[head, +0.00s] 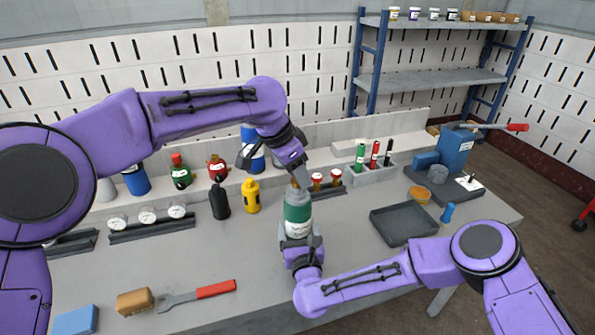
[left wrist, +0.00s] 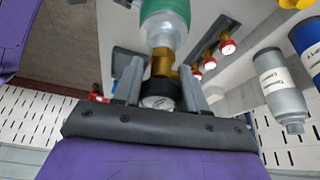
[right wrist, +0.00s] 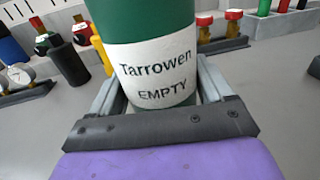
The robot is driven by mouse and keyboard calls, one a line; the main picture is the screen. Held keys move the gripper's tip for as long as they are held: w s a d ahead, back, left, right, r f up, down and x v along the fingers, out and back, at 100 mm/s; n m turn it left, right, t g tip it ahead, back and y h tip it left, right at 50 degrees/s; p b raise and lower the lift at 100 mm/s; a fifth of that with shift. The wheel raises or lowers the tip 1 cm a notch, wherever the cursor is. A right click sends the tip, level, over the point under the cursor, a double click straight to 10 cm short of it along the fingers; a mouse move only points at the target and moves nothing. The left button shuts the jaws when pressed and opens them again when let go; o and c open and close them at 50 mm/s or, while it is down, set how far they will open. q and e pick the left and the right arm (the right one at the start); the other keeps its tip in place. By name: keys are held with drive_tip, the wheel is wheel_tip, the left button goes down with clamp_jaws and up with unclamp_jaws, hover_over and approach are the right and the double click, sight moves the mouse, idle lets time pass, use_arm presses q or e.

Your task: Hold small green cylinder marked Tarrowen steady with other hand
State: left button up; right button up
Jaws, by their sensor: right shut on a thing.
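The small green cylinder (head: 297,212) stands upright at the middle of the bench. Its white label reads "Tarrowen EMPTY" in the right wrist view (right wrist: 155,75). My right gripper (head: 299,243) is shut on its lower body, with a finger on either side. My left gripper (head: 299,178) is above it, pointing down at its top. The head view hides most of this fitting.
A yellow cylinder (head: 251,196) and a black one (head: 220,200) stand to the left. A dark tray (head: 403,224) lies to the right. A red-handled wrench (head: 197,295) and a brown block (head: 134,301) lie at the front left. Gauges (head: 147,215) sit on a rack behind.

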use_arm(q)
clamp_jaws()
drive_tip(key=n+t, duration=0.1)
drive_tip(key=n, duration=0.2)
drive_tip(key=n+y, duration=0.1)
drive_tip(key=n, duration=0.2)
drive_tip(key=shift+t+y, duration=0.3)
drive_tip(key=shift+t, duration=0.1)
